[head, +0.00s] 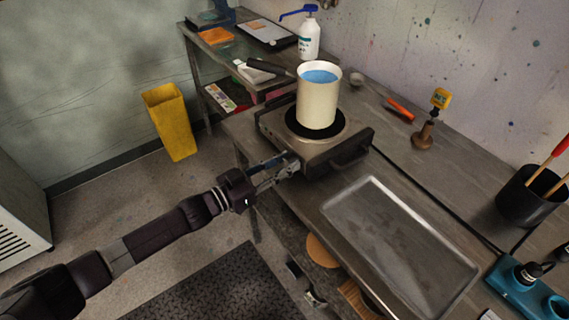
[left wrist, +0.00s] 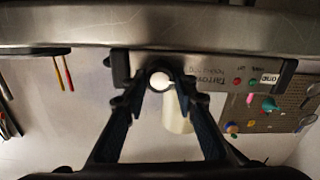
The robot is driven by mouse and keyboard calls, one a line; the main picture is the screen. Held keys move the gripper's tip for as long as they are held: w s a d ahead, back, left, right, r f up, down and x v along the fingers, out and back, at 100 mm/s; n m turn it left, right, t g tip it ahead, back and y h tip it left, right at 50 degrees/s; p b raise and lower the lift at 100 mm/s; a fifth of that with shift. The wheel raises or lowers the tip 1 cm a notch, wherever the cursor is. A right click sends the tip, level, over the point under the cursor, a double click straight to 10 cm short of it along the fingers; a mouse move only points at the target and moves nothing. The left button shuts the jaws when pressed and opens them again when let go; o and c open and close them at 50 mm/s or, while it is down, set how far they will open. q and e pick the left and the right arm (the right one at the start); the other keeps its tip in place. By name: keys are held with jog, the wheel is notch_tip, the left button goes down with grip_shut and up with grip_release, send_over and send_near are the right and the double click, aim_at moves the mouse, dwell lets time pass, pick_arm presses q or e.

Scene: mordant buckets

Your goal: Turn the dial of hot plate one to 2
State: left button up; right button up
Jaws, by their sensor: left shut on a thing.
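Hot plate one (head: 327,152) stands on the bench with a tall cream pot (head: 318,105) of blue liquid on its dark burner (head: 291,121). My left gripper (head: 293,163) reaches its front face from the left. In the left wrist view, my left gripper (left wrist: 161,88) is shut on the dial (left wrist: 160,75), with one finger on each side. The fingers hide part of the dial, and I cannot read its setting. The front panel also carries a red light (left wrist: 237,82), a green light (left wrist: 253,82) and the label "one" (left wrist: 270,78). My right gripper is not in view.
A metal tray (head: 400,245) lies on the bench to the right of the hot plate. A pump bottle (head: 309,39) stands behind it. An orange-handled tool (head: 400,109) and a black pot (head: 524,203) are farther right. A yellow bin (head: 170,122) stands on the floor at left.

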pick_arm(q)
jog(key=m+b, duration=0.1)
jog(key=m, duration=0.5)
jog(key=shift+s, duration=0.1)
jog(key=m+b, duration=0.1)
jog(key=m, duration=0.2)
jog(key=shift+f, duration=0.1)
jog(key=shift+m+b, duration=0.7)
jog(key=shift+m, duration=1.2)
jog(key=o, duration=1.2)
jog(key=shift+c, duration=0.2)
jog(key=shift+s, duration=0.1)
